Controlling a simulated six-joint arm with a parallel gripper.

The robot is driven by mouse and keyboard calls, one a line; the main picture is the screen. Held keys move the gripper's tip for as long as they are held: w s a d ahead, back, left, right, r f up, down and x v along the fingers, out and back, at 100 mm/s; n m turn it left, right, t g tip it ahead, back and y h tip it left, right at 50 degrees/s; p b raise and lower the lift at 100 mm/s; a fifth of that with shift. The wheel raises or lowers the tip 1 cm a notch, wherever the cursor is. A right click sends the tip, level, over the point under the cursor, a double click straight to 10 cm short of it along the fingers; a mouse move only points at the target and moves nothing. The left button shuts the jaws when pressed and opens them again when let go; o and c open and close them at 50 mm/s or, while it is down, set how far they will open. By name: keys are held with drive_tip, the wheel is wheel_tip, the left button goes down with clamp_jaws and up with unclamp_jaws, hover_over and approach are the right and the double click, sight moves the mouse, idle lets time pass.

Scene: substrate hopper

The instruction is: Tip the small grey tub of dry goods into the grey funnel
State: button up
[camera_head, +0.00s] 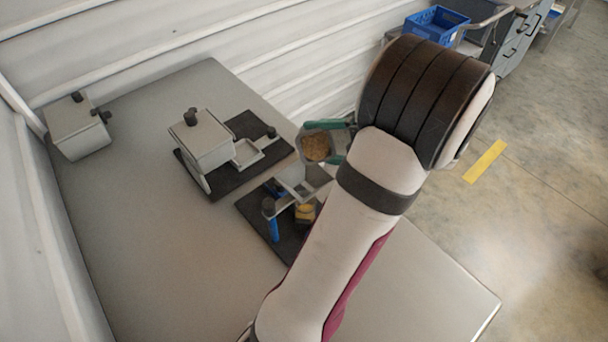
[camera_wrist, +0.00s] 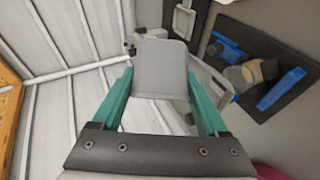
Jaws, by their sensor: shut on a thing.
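My gripper (camera_head: 327,143) has green fingers shut on the small grey tub (camera_head: 304,150), one finger on each side. Brown-orange dry goods (camera_head: 316,147) show inside the tub in the head view. In the wrist view, the tub's plain grey outer side (camera_wrist: 160,72) shows between the fingers and its contents are hidden. The grey funnel (camera_head: 298,186) appears just below the tub in the head view, on a stand over a dark mat, partly hidden by my arm. I cannot tell the exact height between tub and funnel.
Blue uprights (camera_head: 273,227) and a yellowish container (camera_head: 305,212) stand by the funnel on the dark mat. A grey lidded box (camera_head: 203,141) stands on a second mat to the left. Another grey box (camera_head: 77,128) is at far left. The table's (camera_head: 155,245) front left is clear.

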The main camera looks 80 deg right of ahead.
drive_tip(key=n, duration=0.3)
drive_tip(key=f+n, duration=0.1)
drive_tip(key=n, duration=0.1)
drive_tip(key=shift+w+a+t, duration=0.3)
drive_tip(key=shift+w+a, duration=0.05)
drive_tip(key=shift+w, duration=0.05)
drive_tip(key=n, duration=0.2)
drive_tip(key=a+n, duration=0.1)
drive_tip(key=n, duration=0.3)
drive_tip(key=shift+w+a+r+t+h, duration=0.2)
drive_tip(key=shift+w+r+t+h, duration=0.1)
drive_tip(key=shift+w+t, duration=0.1)
